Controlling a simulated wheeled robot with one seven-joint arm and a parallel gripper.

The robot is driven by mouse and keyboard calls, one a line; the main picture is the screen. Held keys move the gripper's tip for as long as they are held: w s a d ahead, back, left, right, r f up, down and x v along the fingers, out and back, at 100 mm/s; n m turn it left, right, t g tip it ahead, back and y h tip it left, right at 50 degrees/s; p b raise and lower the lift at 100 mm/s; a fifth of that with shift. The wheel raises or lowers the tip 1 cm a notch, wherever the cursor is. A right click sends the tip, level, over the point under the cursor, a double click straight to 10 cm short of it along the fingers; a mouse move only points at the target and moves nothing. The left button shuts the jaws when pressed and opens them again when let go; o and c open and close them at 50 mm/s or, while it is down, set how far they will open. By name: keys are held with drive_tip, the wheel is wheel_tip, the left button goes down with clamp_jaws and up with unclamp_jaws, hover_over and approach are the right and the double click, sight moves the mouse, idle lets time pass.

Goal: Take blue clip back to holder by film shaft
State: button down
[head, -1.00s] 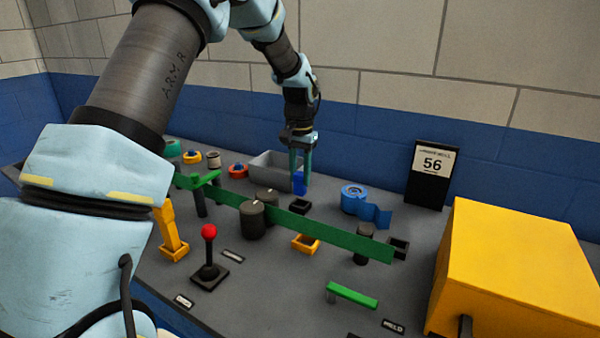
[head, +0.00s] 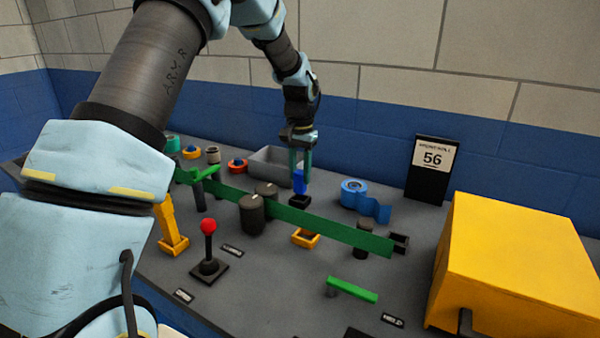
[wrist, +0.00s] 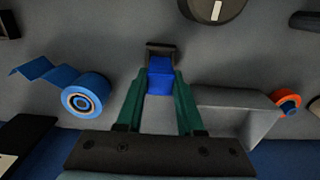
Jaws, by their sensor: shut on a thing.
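My gripper (head: 301,170) is shut on the blue clip (head: 299,183), which hangs upright below the fingertips. The clip is right at a small black open holder (head: 300,202) behind the green film strip (head: 325,226). I cannot tell whether its lower end is inside the holder. In the wrist view the blue clip (wrist: 160,78) sits between the green fingers, and the holder's dark rim (wrist: 161,47) shows just beyond it. Two dark round shafts (head: 252,215) stand by the strip, left of the holder.
A grey bin (head: 272,162) is close behind and left of my gripper. A blue tape roll (head: 354,193) lies to the right. A yellow open holder (head: 305,239) is in front of the strip. A yellow box (head: 510,265) fills the right.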

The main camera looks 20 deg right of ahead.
sight(300, 183)
drive_tip(key=shift+f, duration=0.4)
drive_tip(key=shift+f+b, duration=0.45)
drive_tip(key=shift+f, duration=0.15)
drive_tip(key=shift+f+b, duration=0.35)
drive_tip(key=shift+f, duration=0.45)
drive_tip(key=shift+c, duration=2.3)
unclamp_jaws()
